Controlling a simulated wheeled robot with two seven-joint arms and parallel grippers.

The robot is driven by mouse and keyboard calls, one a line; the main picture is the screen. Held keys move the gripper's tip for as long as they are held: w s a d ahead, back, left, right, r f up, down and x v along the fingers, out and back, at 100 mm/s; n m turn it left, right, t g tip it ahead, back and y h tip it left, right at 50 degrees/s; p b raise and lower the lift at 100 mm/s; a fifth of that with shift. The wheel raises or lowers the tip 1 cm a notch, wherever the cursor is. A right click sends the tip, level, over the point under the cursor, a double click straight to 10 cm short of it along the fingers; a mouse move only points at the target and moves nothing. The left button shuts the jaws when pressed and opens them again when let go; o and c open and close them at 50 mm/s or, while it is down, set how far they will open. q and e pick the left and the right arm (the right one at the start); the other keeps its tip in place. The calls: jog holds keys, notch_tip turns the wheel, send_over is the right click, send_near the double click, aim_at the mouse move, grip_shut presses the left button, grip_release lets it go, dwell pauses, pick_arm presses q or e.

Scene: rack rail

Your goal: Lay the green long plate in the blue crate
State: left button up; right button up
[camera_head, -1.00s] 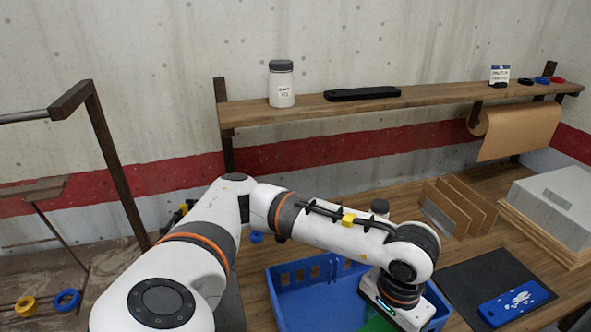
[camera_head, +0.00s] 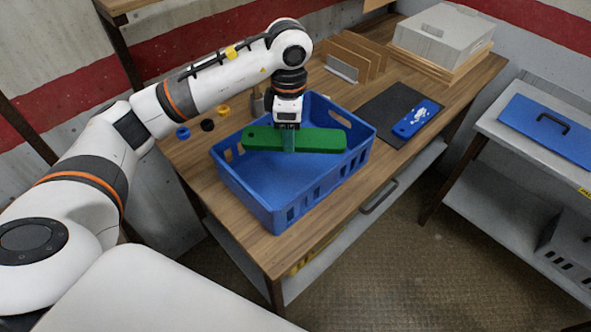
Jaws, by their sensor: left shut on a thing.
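The green long plate (camera_head: 255,139) is held roughly level over the blue crate (camera_head: 268,212), lying across its opening. My left gripper (camera_head: 289,141) points down and is shut on the middle of the plate. The plate looks to be about at rim height or a little above; the exact gap cannot be told. The plate and gripper hide part of the crate's inside, and what shows of it looks empty. The crate stands on the wooden table (camera_head: 196,152). My right gripper is not in view.
A black mat (camera_head: 373,113) with a blue plate (camera_head: 411,122) lies right of the crate. A file holder (camera_head: 357,57) and a grey box (camera_head: 443,32) stand behind. Small rings (camera_head: 207,125) lie left of the crate. A grey bench with a blue lid (camera_head: 552,127) is at right.

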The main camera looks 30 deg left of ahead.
pick_arm(q)
jog(key=n, duration=0.1)
jog(key=w+a+n, duration=0.1)
jog(key=n, duration=0.2)
jog(key=shift+w+a+f+n, duration=0.2)
jog(key=shift+a+n, duration=0.1)
jog(key=shift+n, duration=0.1)
notch_tip(320, 180, down, 3)
jog(key=a+n+b, duration=0.1)
jog(key=n+b, duration=0.1)
jog(key=n, duration=0.2)
send_over(285, 177)
jog(key=shift+n, duration=0.3)
notch_tip(285, 177, down, 9)
jog(key=shift+f, duration=0.15)
notch_tip(285, 177, down, 4)
jog(key=shift+r+p, duration=0.15)
jog(key=shift+p, duration=0.45)
jog(key=shift+w+f, duration=0.1)
jog(key=shift+f, duration=0.1)
jog(key=shift+f, duration=0.1)
jog(key=o, duration=1.2)
jog(key=shift+c, duration=0.2)
